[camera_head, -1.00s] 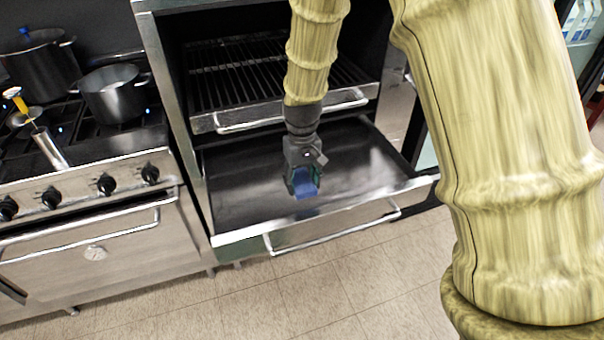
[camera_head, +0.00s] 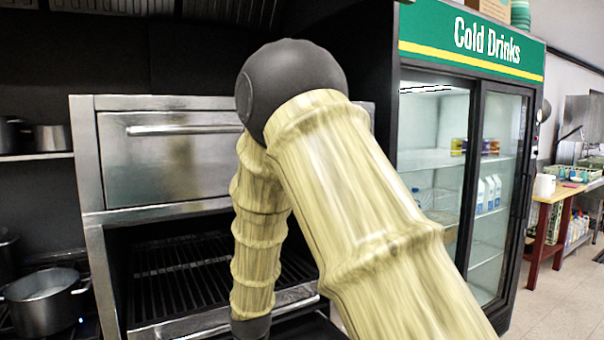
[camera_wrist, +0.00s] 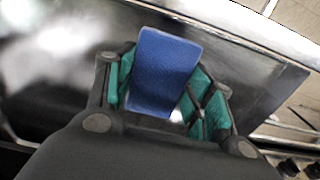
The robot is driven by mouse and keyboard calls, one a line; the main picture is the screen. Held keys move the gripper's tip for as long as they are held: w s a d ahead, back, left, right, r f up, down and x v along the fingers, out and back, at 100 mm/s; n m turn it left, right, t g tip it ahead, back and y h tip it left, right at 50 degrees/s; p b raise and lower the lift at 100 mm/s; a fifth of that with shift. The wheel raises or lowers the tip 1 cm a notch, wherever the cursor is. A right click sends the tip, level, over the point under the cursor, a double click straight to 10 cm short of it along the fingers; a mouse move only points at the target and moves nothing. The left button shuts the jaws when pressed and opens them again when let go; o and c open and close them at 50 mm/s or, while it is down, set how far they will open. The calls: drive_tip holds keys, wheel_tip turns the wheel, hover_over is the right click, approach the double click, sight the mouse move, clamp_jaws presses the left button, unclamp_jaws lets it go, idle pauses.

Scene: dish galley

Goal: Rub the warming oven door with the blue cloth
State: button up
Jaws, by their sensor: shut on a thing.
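The blue cloth (camera_wrist: 165,68) is a small folded blue piece between the green-padded fingers of my gripper (camera_wrist: 163,103) in the wrist view. My gripper is shut on it. Beyond it lies a shiny dark steel panel (camera_wrist: 55,85); I cannot tell whether the cloth touches it. In the head view my gripper is below the picture, and so is the cloth. The steel oven there has a closed upper door with a bar handle (camera_head: 165,170), left of my arm. Which panel is the warming oven door is not labelled.
Below the upper door is an open bay with a dark rack (camera_head: 175,285). A pot (camera_head: 42,305) stands on the stove at left. A glass-door drinks fridge (camera_head: 430,150) stands at right, with clear floor (camera_head: 560,300) beyond it.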

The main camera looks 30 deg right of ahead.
idle(0.5)
drive_tip(key=w+d+r+t+p, duration=0.3)
drive_tip(key=w+d+r, duration=0.15)
drive_tip(key=r, duration=0.35)
drive_tip(key=w+d+r+t+p, duration=0.25)
drive_tip(key=w+d+r, duration=0.2)
drive_tip(key=r, duration=0.35)
drive_tip(key=w+d+r+t+p, duration=0.3)
drive_tip(key=w+r+t, duration=0.15)
drive_tip(key=r, duration=0.35)
drive_tip(key=w+d+r+t+p, duration=0.1)
drive_tip(key=d+r+t+p, duration=0.3)
drive_tip(key=r, duration=1)
drive_tip(key=w+d+r+t+p, duration=0.15)
drive_tip(key=d+r+t, duration=0.35)
drive_tip(key=r, duration=0.8)
drive_tip(key=shift+g+y, duration=0.3)
drive_tip(key=shift+g, duration=0.2)
drive_tip(key=shift+w+d+r+p, duration=0.1)
drive_tip(key=shift+w+p, duration=0.15)
drive_tip(key=shift+w, duration=0.65)
drive_tip(key=shift+w+d+f+p, duration=0.15)
drive_tip(key=shift+w+p, duration=0.1)
drive_tip(key=shift+w, duration=0.7)
drive_tip(key=shift+w+d+r+p, duration=0.15)
drive_tip(key=shift+w+p, duration=0.1)
drive_tip(key=shift+w, duration=0.65)
drive_tip(key=shift+w, duration=0.95)
